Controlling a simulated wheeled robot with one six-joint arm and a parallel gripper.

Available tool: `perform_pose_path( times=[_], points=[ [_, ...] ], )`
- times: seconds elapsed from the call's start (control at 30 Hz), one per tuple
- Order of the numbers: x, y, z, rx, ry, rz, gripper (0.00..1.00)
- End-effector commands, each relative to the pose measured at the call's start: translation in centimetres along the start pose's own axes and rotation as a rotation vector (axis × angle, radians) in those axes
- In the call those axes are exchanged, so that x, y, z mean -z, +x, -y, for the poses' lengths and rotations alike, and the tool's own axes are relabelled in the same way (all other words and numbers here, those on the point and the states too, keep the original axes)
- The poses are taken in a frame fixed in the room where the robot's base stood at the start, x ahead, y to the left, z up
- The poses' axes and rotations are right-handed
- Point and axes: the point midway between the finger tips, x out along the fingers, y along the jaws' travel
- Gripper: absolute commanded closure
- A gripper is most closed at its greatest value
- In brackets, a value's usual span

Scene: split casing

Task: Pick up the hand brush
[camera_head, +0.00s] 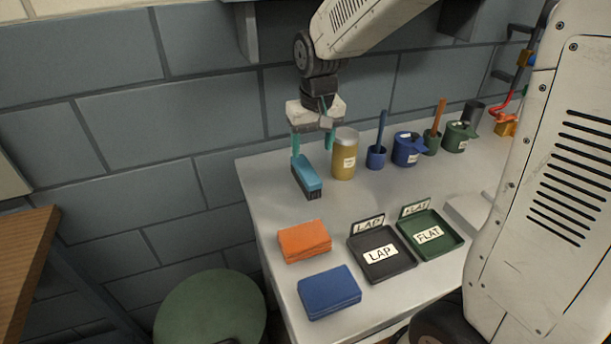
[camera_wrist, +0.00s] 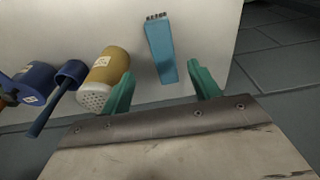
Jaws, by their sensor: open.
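The hand brush (camera_head: 307,177) has a blue body and dark bristles at its near end, and lies near the back left edge of the grey bench. My gripper (camera_head: 313,145) is above the brush's far end, its two green fingers apart with nothing held. In the wrist view the brush (camera_wrist: 160,50) lies beyond the fingertips, its handle end pointing toward the gap of my gripper (camera_wrist: 164,82). From the head view I cannot tell whether a finger touches the brush.
A yellow shaker can (camera_head: 344,155) stands close to the right of my gripper. Blue and green pots (camera_head: 408,150) stand further right. An orange block (camera_head: 304,241), a blue block (camera_head: 329,292), a LAP tray (camera_head: 375,273) and a FLAT tray (camera_head: 445,254) lie nearer. A wall is behind.

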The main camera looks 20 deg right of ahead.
Motion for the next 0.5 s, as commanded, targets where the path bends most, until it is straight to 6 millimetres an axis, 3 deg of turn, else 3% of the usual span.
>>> perform_pose_path(
  times=[0.2,0.5],
  points=[
    [2.5,2.9,0.6,0.001,-0.002,-0.002,0.38],
    [2.6,6.0,0.6,0.001,-0.002,-0.003,0.38]
  ],
)
